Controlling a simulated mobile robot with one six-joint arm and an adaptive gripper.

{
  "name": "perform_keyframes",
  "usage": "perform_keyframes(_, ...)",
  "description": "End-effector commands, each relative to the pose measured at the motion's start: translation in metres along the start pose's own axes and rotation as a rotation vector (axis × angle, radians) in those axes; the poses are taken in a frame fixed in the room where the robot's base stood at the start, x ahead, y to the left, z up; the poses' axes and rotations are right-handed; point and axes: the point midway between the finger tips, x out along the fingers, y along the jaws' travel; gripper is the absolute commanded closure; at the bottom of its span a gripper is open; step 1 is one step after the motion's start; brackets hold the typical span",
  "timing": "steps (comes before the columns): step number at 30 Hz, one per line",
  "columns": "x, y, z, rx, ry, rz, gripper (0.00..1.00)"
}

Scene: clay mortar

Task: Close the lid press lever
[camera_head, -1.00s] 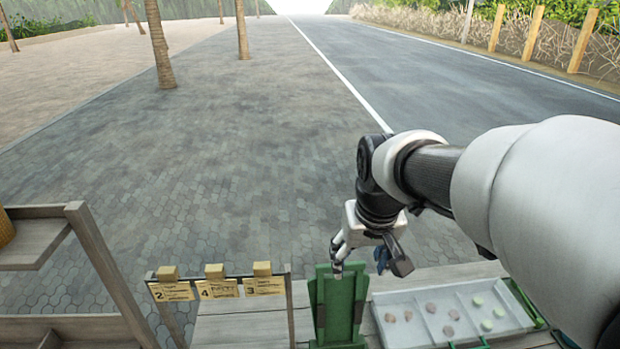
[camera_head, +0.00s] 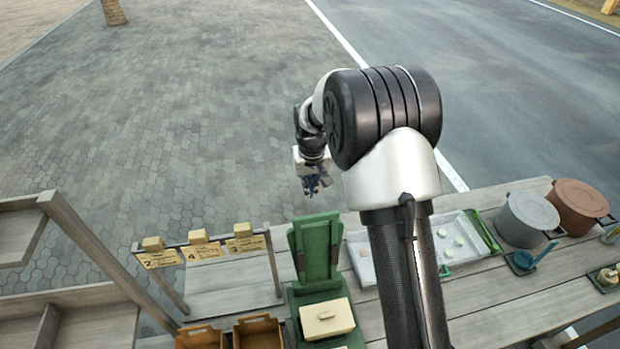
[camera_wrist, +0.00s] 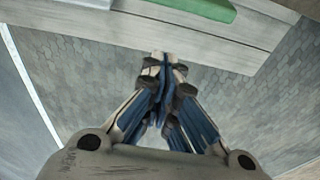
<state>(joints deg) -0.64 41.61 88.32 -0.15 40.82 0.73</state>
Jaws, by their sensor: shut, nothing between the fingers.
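The green press (camera_head: 318,250) stands on the wooden table in the head view. Its tall green panel is upright at the back. A cream block with a small knob (camera_head: 327,318) sits at its front. I cannot tell the lever apart from the panel. My gripper (camera_head: 316,192) is beyond the panel's top edge, apart from it in the picture, over the paving. In the wrist view my gripper (camera_wrist: 163,65) is shut and empty, its fingertips together. A green part (camera_wrist: 195,8) shows at the top of that view, beyond the fingertips.
A grey tray (camera_head: 370,268) with small discs lies right of the press, partly behind my arm. Lidded pots (camera_head: 528,220) stand further right. A rack with numbered tags (camera_head: 200,250) is to the left, and brown boxes (camera_head: 258,332) are at the front.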

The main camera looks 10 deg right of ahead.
Motion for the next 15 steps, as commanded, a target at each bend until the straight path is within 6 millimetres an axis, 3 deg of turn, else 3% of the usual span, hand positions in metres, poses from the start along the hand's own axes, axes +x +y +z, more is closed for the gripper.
perform_keyframes(5,0.040,0.000,0.001,0.000,-0.003,0.000,1.00)
perform_keyframes(15,0.028,0.000,0.035,0.000,0.000,0.000,1.00)
